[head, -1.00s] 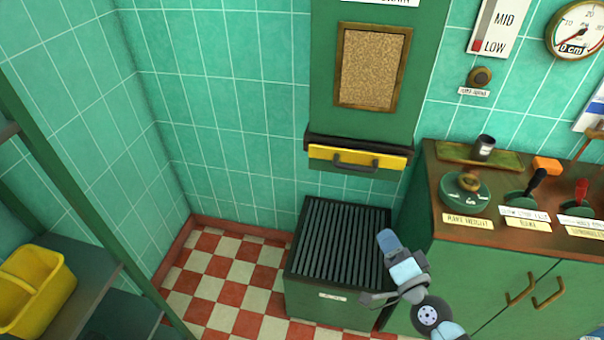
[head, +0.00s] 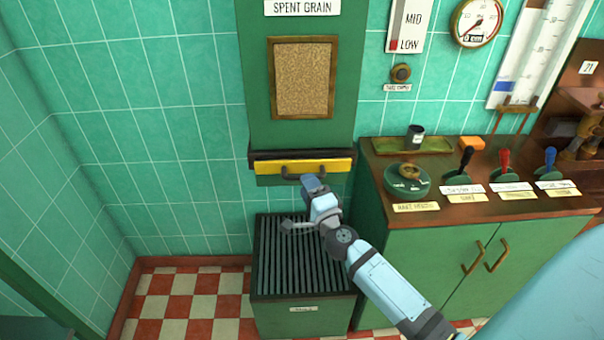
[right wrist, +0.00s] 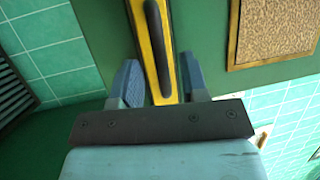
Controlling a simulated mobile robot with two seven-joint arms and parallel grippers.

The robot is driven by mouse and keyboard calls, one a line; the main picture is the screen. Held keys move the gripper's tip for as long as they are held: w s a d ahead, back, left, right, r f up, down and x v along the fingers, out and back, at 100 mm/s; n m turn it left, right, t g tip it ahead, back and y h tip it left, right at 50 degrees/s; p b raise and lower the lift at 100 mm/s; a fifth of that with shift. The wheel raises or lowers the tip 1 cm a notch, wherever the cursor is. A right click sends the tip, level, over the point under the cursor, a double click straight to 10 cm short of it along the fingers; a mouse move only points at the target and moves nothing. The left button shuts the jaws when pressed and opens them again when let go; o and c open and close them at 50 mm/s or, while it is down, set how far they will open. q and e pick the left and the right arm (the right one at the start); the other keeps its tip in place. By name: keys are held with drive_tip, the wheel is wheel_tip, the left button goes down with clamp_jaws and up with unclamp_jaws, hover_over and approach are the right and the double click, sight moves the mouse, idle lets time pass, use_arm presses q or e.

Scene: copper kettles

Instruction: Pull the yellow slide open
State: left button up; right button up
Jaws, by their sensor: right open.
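The yellow slide (head: 338,166) is a flat horizontal bar under a dark ledge on the green panel, below the spent grain label. Its dark handle (head: 292,170) sits on the front. My right gripper (head: 310,182) is open just below and in front of the slide in the head view and hides part of it. In the right wrist view the slide (right wrist: 136,25) and its handle (right wrist: 158,45) run upright between the two blue fingers (right wrist: 161,85), with no clear contact. The slide looks pushed in. My left gripper is not in view.
A green box with a grated top (head: 285,255) stands on the floor below the slide. To the right is a green cabinet (head: 425,255) with several levers and a round dial on top. A framed grain window (head: 302,78) is above. Tiled floor is free at the left.

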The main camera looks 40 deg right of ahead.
drive_tip(key=shift+x, duration=1.85)
clamp_jaws()
drive_tip(key=shift+s+a, duration=0.1)
